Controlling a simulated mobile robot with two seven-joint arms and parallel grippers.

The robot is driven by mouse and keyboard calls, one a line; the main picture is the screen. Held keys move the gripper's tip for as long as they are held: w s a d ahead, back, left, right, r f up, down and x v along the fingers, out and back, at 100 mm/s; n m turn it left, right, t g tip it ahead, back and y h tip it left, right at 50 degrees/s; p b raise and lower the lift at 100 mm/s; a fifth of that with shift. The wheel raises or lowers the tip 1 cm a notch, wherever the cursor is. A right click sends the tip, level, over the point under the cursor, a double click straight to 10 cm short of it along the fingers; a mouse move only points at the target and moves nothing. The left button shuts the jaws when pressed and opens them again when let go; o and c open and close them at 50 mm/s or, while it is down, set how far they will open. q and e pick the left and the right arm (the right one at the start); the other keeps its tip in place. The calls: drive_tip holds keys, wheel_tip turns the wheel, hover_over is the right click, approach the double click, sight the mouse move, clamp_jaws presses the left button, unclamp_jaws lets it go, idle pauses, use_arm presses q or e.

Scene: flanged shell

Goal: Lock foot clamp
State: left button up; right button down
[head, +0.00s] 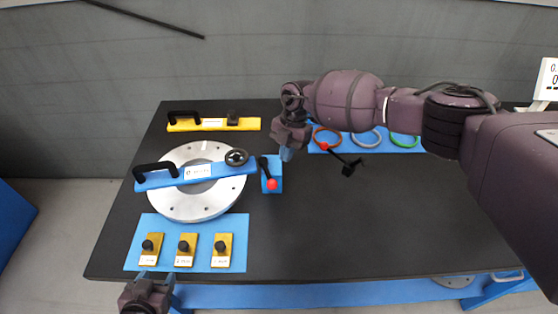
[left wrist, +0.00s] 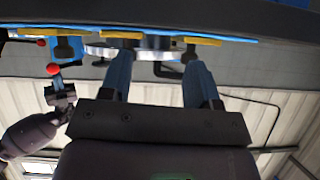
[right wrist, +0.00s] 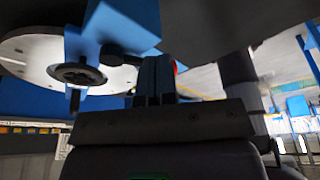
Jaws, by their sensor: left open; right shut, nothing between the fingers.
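A blue block with a black lever ending in a red ball (head: 272,184) stands just right of the round metal flange (head: 184,207). A second black lever with a red ball (head: 325,147) and a black base (head: 349,169) is further right. I cannot tell for sure which is the foot clamp. My right gripper (head: 286,154) is shut and empty, pointing down just behind and right of the blue block; its fingers also show in the right wrist view (right wrist: 154,78). My left gripper (head: 157,280) is open and empty at the table's front edge; it also shows in the left wrist view (left wrist: 160,85).
A blue bar with a handle and handwheel (head: 237,157) lies across the flange. A blue mat (head: 205,222) holds yellow blocks with black knobs. A yellow bar (head: 185,125) and colored rings (head: 365,138) are at the back. The black table (head: 360,225) is clear at front right.

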use_arm(q)
drive_tip(key=shift+p+v, duration=1.2)
drive_tip(key=shift+p, duration=0.1)
use_arm(e)
drive_tip(key=v, duration=0.8)
drive_tip(key=shift+r, duration=0.35)
use_arm(q)
drive_tip(key=shift+w+r, duration=0.15)
drive_tip(key=shift+r, duration=0.05)
use_arm(e)
drive_tip(key=shift+s+d, duration=0.1)
